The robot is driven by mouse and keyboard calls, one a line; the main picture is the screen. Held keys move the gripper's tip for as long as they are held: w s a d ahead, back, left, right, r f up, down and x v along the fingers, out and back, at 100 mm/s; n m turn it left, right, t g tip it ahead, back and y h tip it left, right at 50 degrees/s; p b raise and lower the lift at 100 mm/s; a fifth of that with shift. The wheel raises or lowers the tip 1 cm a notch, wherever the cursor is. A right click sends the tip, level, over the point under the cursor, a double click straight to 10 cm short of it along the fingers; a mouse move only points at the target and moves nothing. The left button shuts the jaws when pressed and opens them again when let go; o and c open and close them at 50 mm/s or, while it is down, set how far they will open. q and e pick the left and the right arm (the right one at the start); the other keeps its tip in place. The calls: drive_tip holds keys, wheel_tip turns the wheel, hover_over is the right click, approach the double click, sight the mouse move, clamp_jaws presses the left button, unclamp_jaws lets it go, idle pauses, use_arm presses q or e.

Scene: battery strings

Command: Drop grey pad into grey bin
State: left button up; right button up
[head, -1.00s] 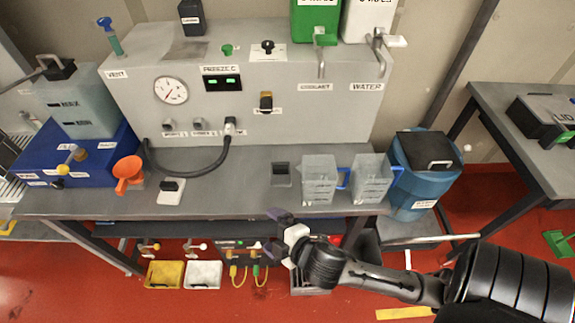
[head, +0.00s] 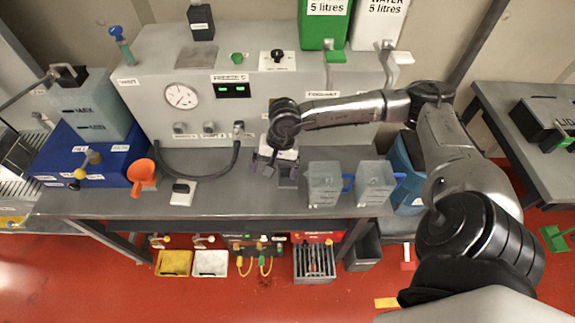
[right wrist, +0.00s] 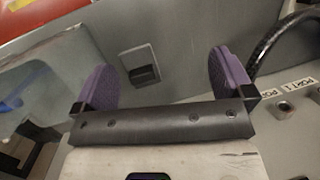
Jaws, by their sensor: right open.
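A small dark grey pad (right wrist: 143,73) sits on a grey square plate (right wrist: 138,58) on the bench, seen in the right wrist view between my purple fingers. My right gripper (right wrist: 165,72) is open and empty, above the pad and apart from it. In the head view the right gripper (head: 272,168) points down over the bench, left of two clear jugs, and the arm and fingers partly hide the pad. A dark grey bin (head: 363,250) stands on the floor under the bench's right end. My left gripper is not in view.
Two clear jugs (head: 323,185) with blue handles stand right of my gripper. A grey machine (head: 150,75) with a gauge rises behind. A black hose (head: 205,172) and orange funnel (head: 141,172) lie left. A blue drum (head: 405,165) is at the bench's right end.

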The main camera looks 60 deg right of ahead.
drive_tip(key=d+r+h, duration=0.1)
drive_tip(key=d+h, duration=0.2)
drive_tip(key=d, duration=0.4)
hover_over(288, 170)
drive_tip(key=shift+n+g, duration=0.4)
wheel_tip(288, 170, down, 7)
drive_tip(key=shift+s+a+r, duration=0.1)
drive_tip(key=shift+a, duration=0.05)
drive_tip(key=shift+f, duration=2.9)
drive_tip(key=shift+w+f, duration=0.2)
drive_tip(key=c, duration=1)
drive_tip(key=shift+r, duration=0.15)
